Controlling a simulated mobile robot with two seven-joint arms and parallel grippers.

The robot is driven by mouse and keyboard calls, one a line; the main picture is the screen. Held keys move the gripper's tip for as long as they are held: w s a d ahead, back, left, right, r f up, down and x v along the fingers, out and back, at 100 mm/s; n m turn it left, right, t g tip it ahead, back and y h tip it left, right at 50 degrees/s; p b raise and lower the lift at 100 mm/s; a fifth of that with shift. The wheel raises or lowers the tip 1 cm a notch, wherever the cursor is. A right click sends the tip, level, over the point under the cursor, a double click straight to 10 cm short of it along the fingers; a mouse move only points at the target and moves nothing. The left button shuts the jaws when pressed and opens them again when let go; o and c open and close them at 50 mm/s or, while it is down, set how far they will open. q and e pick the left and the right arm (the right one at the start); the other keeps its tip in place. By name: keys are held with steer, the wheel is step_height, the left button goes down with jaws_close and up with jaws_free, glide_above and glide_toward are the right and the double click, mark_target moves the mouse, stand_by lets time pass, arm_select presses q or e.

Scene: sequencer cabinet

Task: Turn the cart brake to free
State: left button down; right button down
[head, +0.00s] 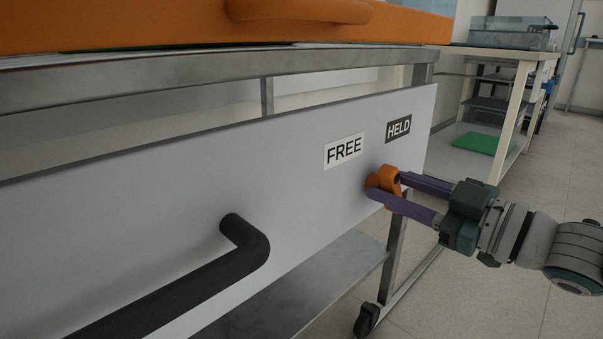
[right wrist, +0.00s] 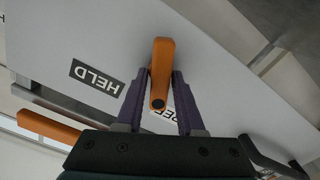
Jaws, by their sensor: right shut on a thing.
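The cart brake is an orange lever (head: 384,180) on the cart's white side panel (head: 290,190), below two labels. The white FREE label (head: 344,150) is up and left of it, and the dark HELD label (head: 398,128) is above it. My right gripper (head: 386,186) has its purple fingers shut on the lever from the right. In the right wrist view the lever (right wrist: 162,70) sits between the fingertips and partly covers the FREE label, while the HELD label (right wrist: 97,77) shows clear to the left. Which label the lever points to is hard to tell. My left gripper is not in view.
A black bar handle (head: 190,285) juts from the panel at lower left. An orange body (head: 150,22) lies on top of the cart. A bench with a glass tank (head: 512,34) is behind right; floor is clear at lower right.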

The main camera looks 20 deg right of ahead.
steer(key=shift+a+n, duration=0.1)
steer(key=shift+n, duration=1.7)
steer(key=c, duration=0.7)
jaws_free()
steer(key=shift+s+p, duration=0.1)
steer(key=shift+p, duration=0.25)
